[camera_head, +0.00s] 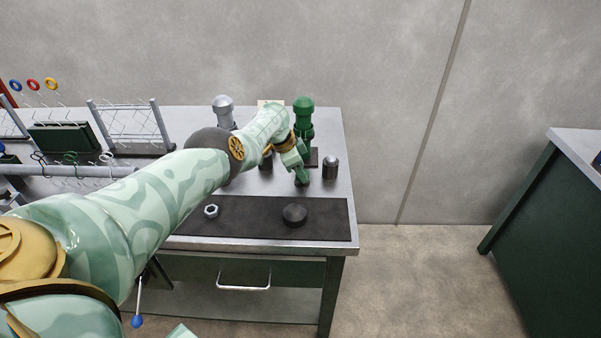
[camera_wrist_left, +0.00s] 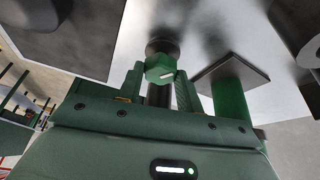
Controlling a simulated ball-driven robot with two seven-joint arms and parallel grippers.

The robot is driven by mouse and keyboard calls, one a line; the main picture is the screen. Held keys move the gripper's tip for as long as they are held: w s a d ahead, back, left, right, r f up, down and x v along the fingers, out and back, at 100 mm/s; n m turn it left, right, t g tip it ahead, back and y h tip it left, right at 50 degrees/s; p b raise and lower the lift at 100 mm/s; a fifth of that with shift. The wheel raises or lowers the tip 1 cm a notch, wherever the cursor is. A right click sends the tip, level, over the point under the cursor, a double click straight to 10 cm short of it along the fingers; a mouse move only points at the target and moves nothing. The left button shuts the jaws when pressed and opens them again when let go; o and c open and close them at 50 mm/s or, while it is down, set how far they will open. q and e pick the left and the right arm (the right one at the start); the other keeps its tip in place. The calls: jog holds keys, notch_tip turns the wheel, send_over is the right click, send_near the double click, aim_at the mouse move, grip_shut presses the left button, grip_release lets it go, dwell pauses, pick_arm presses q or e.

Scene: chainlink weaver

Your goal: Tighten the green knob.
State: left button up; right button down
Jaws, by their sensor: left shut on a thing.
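The green knob (camera_wrist_left: 157,68) shows in the left wrist view, with a short white mark on its face, on a dark round post. My left gripper (camera_wrist_left: 157,88) has one finger on each side of the knob and is shut on it. In the head view my left gripper (camera_head: 302,179) points down near the right end of the bench, over a small dark base. The knob itself is hidden there behind the fingers. My right gripper is not in view.
A tall green post (camera_head: 304,108) stands just behind the gripper, and a silver-topped post (camera_head: 223,108) farther left. A dark cylinder (camera_head: 330,170) is close on the right. A dark mat (camera_head: 258,225) holds a hex nut (camera_head: 211,211) and a black disc (camera_head: 294,214).

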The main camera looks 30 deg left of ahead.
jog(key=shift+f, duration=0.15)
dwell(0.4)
pick_arm(q)
jog(key=o, duration=1)
jog(key=shift+w+p+v, duration=0.2)
jog(key=shift+p+v, duration=7.55)
jog(key=shift+v, duration=0.45)
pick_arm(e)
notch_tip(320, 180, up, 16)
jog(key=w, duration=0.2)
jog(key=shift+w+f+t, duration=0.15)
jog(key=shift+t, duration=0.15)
